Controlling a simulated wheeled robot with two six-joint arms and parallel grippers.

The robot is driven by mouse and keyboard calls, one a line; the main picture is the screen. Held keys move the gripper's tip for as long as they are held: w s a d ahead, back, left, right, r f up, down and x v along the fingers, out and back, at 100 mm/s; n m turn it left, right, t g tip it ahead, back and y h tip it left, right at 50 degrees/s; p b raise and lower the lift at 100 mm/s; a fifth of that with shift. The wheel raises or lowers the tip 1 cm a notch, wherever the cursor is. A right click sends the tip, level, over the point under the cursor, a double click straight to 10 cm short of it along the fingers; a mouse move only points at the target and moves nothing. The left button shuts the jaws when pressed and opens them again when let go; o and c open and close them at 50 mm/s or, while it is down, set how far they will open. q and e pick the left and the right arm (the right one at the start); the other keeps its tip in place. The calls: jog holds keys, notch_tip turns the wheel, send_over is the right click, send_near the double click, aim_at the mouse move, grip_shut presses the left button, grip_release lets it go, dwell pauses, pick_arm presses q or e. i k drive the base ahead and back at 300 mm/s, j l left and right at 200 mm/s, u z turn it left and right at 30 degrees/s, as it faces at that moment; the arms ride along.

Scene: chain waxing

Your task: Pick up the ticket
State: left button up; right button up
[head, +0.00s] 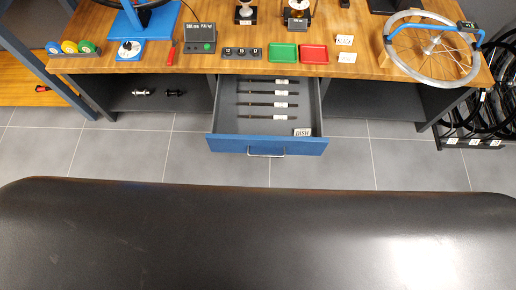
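Several small white cards are in the head view, and I cannot tell for sure which one is the ticket. One card with dark lettering (344,40) stands on the wooden workbench (225,64), right of the red tray. A second white card (347,58) is just in front of it at the bench edge. A third lettered white card (302,132) is at the front right corner inside the open drawer. The print is too small to read with certainty. Neither of my grippers is in view.
The blue-fronted drawer (230,144) is pulled out and holds several dark rods with white labels. A green tray (284,53) and a red tray (315,54) sit on the bench. A bicycle wheel (405,62) stands at right. The grey floor before the drawer is clear.

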aim_at(298, 131)
jog(key=l+z, duration=0.35)
jog(key=i+l+z, duration=0.3)
jog(key=l, duration=0.2)
jog(key=l+z, duration=0.35)
jog(key=u, duration=1.35)
jog(key=i+j+z, duration=0.15)
jog(key=j+z, duration=0.3)
jog(key=i+j+z, duration=0.1)
jog(key=j+z, duration=0.3)
jog(key=j, duration=0.25)
jog(key=j+z, duration=0.45)
jog(key=k+j+z, duration=0.1)
jog(key=j+z, duration=0.3)
jog(key=j, duration=0.3)
